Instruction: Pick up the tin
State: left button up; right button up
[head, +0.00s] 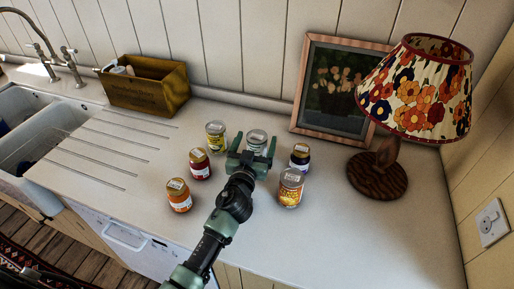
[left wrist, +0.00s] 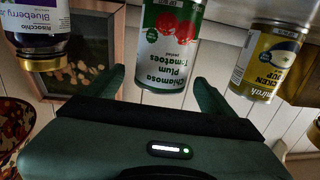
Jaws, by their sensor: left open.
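A white, green and red tin of plum tomatoes (head: 257,137) stands on the counter, behind my left gripper in the head view. The same tomato tin (left wrist: 171,45) appears upside down in the left wrist view. My left gripper (head: 253,150) is open and empty, its two fingers pointing at this tin; the fingers (left wrist: 160,84) also show in the wrist view, one toward each side of it. I cannot tell whether the tips reach past its near face. A yellow soup tin (head: 215,137) stands to its left. An orange-labelled tin (head: 290,189) stands nearer, to the right.
Jars stand close by: a dark blueberry jar (head: 300,158), a red jar (head: 199,165) and an orange jar (head: 179,196). A picture frame (head: 336,130) and a lamp (head: 378,178) are at the right. A wooden box (head: 150,90) is at the back left. The front right counter is clear.

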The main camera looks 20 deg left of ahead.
aim_at(259, 131)
pick_arm(q)
jog(key=w, duration=0.5)
jog(key=shift+a, duration=0.25)
jog(key=shift+s+r, duration=0.1)
jog(key=shift+r, duration=0.05)
grip_shut()
